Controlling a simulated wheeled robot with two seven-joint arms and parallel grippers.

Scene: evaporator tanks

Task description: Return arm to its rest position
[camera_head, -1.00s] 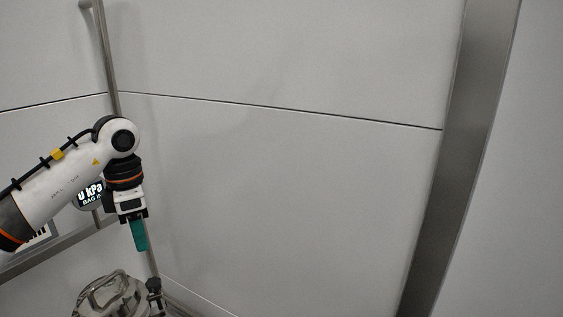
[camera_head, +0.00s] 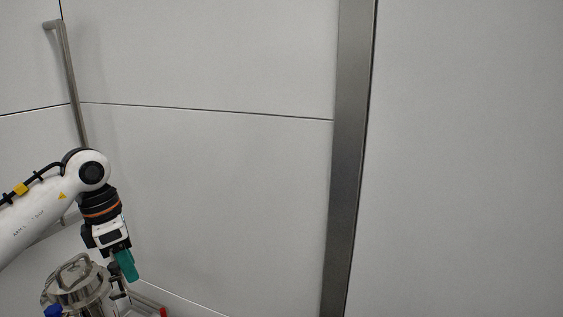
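My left arm comes in from the left edge and bends down at a white joint. My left gripper (camera_head: 126,266) points down, with its teal finger part showing. I see no clear gap between the fingers, so I cannot tell whether it is open or shut, and I see nothing held in it. In the picture it is just right of the top of a shiny steel vessel (camera_head: 72,283); I cannot tell whether they touch. My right arm and gripper are not in view.
A vertical steel pipe (camera_head: 69,75) runs down the wall at left. White wall panels (camera_head: 210,165) fill the middle, and a grey metal post (camera_head: 349,150) stands right of them. A blue part (camera_head: 53,311) shows at the bottom left. The space right of my arm looks clear.

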